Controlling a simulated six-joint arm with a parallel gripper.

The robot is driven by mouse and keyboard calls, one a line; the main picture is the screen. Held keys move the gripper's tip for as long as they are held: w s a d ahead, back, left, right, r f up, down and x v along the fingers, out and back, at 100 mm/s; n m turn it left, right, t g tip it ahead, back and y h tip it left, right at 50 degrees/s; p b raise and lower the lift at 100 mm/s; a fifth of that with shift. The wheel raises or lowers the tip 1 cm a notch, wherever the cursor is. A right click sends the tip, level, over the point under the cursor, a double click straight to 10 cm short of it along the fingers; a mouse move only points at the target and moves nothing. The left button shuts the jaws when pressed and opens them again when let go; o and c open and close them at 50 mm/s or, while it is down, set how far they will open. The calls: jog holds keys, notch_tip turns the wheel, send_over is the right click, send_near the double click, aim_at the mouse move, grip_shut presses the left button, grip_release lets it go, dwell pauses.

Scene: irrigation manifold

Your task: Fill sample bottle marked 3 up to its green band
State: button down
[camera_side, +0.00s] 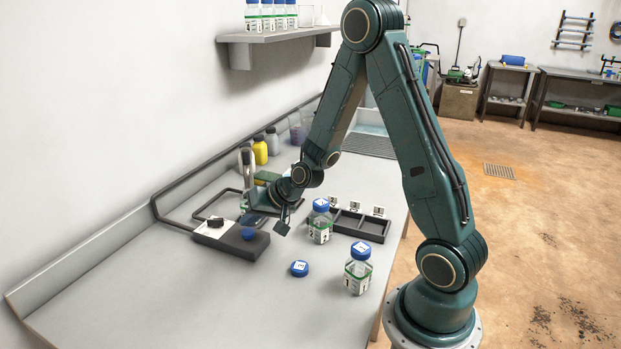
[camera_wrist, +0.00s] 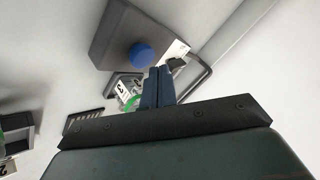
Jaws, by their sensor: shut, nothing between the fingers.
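In the wrist view a bottle marked 3 (camera_wrist: 122,90), with a green band, stands beyond my fingers and is partly hidden by them. I cannot make out its liquid level. In the side view my arm seems to hide it. My gripper (camera_wrist: 161,72) is shut and empty; in the side view it (camera_side: 251,219) is low over the bench, close to a round blue button (camera_side: 248,234) on a grey box (camera_side: 228,240). The button also shows in the wrist view (camera_wrist: 143,54), just left of the fingertips; I cannot tell whether they touch it.
Two blue-capped bottles (camera_side: 320,224) (camera_side: 358,274) stand on the bench, with a loose blue cap (camera_side: 299,268) between them. A dark compartment tray (camera_side: 362,229) lies at right. A bent pipe (camera_side: 172,222) runs behind the box. The bench's near left part is clear.

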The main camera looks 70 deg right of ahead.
jog(key=shift+f, duration=1)
dwell(7.0)
